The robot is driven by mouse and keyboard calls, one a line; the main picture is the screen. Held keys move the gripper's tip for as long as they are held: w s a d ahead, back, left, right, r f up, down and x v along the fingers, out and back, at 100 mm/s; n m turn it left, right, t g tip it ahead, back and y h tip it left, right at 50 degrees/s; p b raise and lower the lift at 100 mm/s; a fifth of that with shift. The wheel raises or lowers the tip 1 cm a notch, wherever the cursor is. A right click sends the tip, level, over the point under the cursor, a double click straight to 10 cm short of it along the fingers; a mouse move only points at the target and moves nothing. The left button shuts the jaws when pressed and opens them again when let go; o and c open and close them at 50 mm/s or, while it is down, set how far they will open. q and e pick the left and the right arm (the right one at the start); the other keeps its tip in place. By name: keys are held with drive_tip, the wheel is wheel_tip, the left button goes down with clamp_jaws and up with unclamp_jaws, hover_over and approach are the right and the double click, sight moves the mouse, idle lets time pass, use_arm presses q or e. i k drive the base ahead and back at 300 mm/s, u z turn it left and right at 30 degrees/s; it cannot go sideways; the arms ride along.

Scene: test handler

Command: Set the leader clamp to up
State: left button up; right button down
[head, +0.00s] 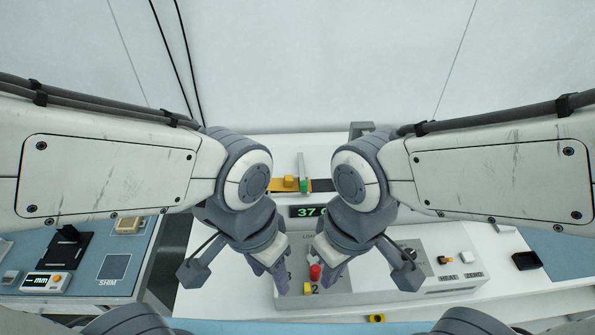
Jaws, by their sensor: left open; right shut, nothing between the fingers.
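A green upright piece (304,184) stands beside a yellow block (289,183) on a yellow and black strip at the back of the white machine (400,275). I cannot tell for sure whether this is the leader clamp, or its setting. My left gripper (272,278) is open and empty over the front of the machine, left of a red knob (315,272). My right gripper (328,276) is shut and empty, close to the right of that knob. My wrists partly hide the strip and the machine's middle.
A display (310,211) reading about 37 sits behind my grippers. A toggle (445,259) and a white button (466,257) are at the machine's right, by HEAT and ZERO labels. A blue bench (130,245) with a gauge (45,282) stands left. A black block (526,261) lies right.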

sight(303, 184)
drive_tip(key=z, duration=0.05)
drive_tip(key=k, duration=1.1)
drive_tip(key=u, duration=0.85)
drive_tip(key=i, duration=1.15)
drive_tip(key=z, duration=0.7)
